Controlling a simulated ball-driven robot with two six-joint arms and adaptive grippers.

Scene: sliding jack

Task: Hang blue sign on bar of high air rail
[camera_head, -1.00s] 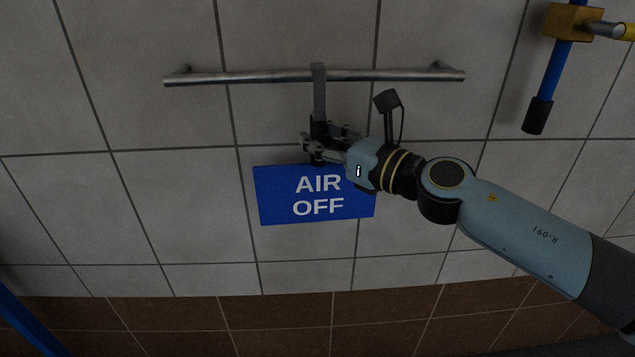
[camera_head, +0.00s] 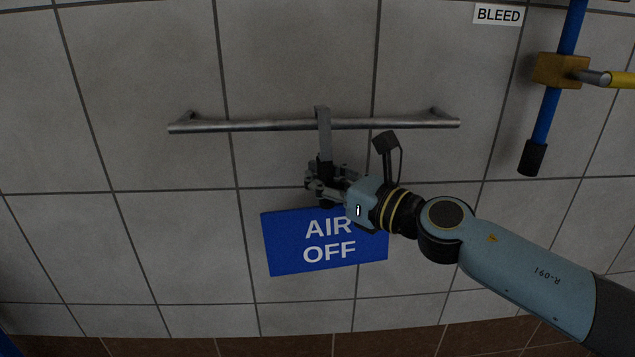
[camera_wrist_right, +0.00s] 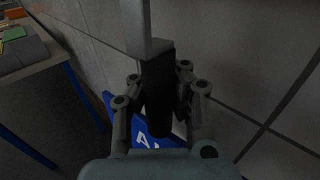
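The blue sign (camera_head: 325,252), lettered AIR OFF, hangs slightly tilted below my right gripper (camera_head: 322,186). A grey metal strap (camera_head: 323,130) with a dark grip (camera_head: 324,168) rises above the sign. The strap's top overlaps the bar (camera_head: 255,126) of the rail; I cannot tell whether it rests on it. My right gripper is shut on the dark grip, which shows between its fingers in the right wrist view (camera_wrist_right: 159,95). Part of the sign (camera_wrist_right: 145,133) shows below there. My left gripper is not in view.
The bar runs along a grey tiled wall (camera_head: 120,240). A blue pipe (camera_head: 548,115) with a brass valve (camera_head: 561,70) and yellow handle (camera_head: 620,79) stands at right, near a BLEED label (camera_head: 498,15). A table (camera_wrist_right: 30,62) shows left in the right wrist view.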

